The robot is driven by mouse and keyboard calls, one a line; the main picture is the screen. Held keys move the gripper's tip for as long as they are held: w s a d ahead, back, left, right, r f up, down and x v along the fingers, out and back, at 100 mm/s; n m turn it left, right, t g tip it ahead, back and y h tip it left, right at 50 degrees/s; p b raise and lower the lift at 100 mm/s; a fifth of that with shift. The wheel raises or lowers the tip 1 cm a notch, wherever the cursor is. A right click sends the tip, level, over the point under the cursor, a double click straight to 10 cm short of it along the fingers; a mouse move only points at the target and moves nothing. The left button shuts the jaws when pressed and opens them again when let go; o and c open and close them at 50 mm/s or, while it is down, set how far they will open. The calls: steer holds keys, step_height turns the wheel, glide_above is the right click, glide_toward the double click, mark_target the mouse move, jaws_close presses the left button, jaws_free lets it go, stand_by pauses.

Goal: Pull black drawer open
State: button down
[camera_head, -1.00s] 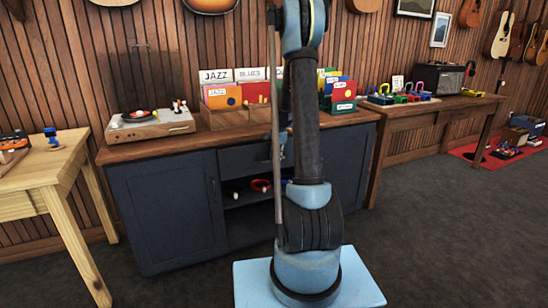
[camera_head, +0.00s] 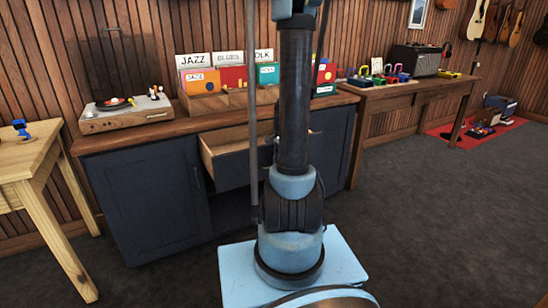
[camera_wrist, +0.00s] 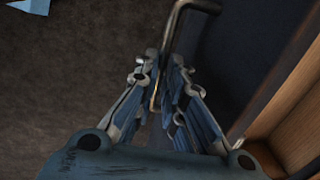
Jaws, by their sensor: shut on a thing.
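The black drawer (camera_head: 233,168) in the dark cabinet juts out from under the wooden top, and its bare wooden inside (camera_head: 222,142) shows. In the wrist view, the drawer's dark front (camera_wrist: 235,50) and a wooden side wall lie to the right. My gripper (camera_wrist: 160,88) is shut on the bent metal drawer handle (camera_wrist: 178,28), with the bar running between its fingers. In the head view my arm's column hides the gripper and much of the drawer's right part.
The dark cabinet (camera_head: 152,205) carries a turntable (camera_head: 126,113) and record bins (camera_head: 205,102). A pale wooden table (camera_head: 40,155) stands at left, and a brown table (camera_head: 415,88) with an amplifier at right. Grey floor at right is clear.

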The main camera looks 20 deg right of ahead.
steer(key=shift+s+d, duration=0.25)
steer(key=shift+s, duration=0.5)
steer(key=c, duration=1.7)
jaws_free()
steer(key=shift+s+d+r, duration=0.1)
steer(key=shift+s+r, duration=0.25)
steer(key=shift+r, duration=1.6)
steer(key=shift+s+d+r, duration=0.1)
steer(key=shift+s+r, duration=0.2)
steer(key=shift+r, duration=1.7)
steer(key=shift+s+d+r, duration=0.1)
steer(key=shift+s+r, duration=0.25)
steer(key=shift+r, duration=1.6)
steer(key=shift+a, duration=0.1)
steer(key=s+a+f+n, duration=0.1)
steer(key=s+a+n, duration=0.2)
steer(key=s+n, duration=0.2)
steer(key=s+a+f+n, duration=0.2)
steer(key=s+a+n, duration=0.2)
steer(key=s, duration=0.5)
steer(key=s+a+f+n, duration=0.2)
steer(key=s+a+n, duration=0.1)
steer(key=s+n, duration=0.3)
steer(key=shift+s+a+h, duration=0.2)
steer(key=shift+s+h, duration=0.1)
steer(key=shift+s, duration=0.5)
